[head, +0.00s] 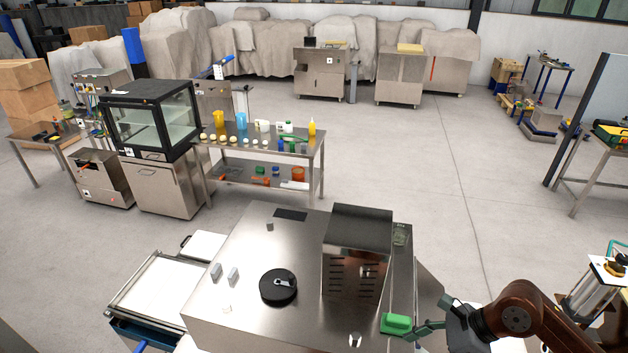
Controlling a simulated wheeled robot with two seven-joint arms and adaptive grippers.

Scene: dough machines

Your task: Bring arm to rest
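My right arm comes in from the lower right corner. Its dark gripper (438,314) is beside the right end of the steel dough machine (250,260). A bright green block (397,323) lies at the machine's right front edge, close to the fingers. I cannot tell whether the fingers touch it or how far they are apart. My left gripper does not show in the head view.
The machine carries a tall vented steel housing (357,262) and a round black disc (278,286). A white-topped tray (160,290) stands to its left. A steel table (310,150) with cups and dough balls stands behind. Open floor (460,190) lies to the right.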

